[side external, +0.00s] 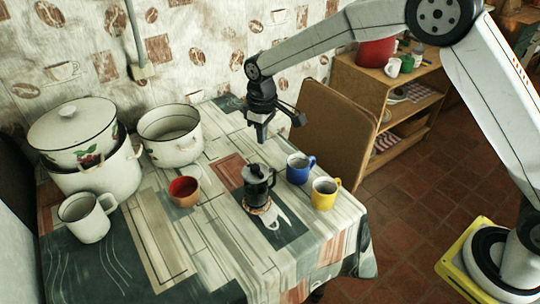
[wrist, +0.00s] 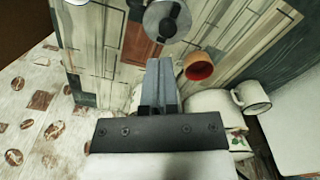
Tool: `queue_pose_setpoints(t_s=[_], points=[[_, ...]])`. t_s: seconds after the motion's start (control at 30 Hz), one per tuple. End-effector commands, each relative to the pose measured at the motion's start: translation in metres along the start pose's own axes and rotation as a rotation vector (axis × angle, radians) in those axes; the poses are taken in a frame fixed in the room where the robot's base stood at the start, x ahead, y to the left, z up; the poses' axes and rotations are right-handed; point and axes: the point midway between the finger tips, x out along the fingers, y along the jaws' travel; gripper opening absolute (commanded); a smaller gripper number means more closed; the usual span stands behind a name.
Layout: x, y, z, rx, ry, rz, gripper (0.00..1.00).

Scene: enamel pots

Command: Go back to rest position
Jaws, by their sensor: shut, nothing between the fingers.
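My gripper (side external: 262,132) hangs above the far part of the table in the side view, pointing down. Its fingers are together and hold nothing. In the wrist view the shut fingers (wrist: 160,75) show in the middle, over the table cloth. The gripper is apart from everything on the table. The black coffee press (side external: 257,185) stands upright below it and nearer the camera; the press also shows at the top of the wrist view (wrist: 167,20).
On the table (side external: 225,265) stand a blue mug (side external: 299,170), a yellow mug (side external: 324,195), a brown cup (side external: 184,193), a white mug (side external: 86,220) and white pots (side external: 172,137). A chair (side external: 318,135) is at the table's right; a wooden shelf (side external: 355,85) stands behind.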

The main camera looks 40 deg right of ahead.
Motion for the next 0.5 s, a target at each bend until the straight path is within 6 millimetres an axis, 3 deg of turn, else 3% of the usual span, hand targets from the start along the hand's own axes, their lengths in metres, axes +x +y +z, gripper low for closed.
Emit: queue_pose_setpoints(t_s=[0.5], points=[[-0.024, 0.025, 0.106, 0.205, 0.088, 0.023, 0.00]])
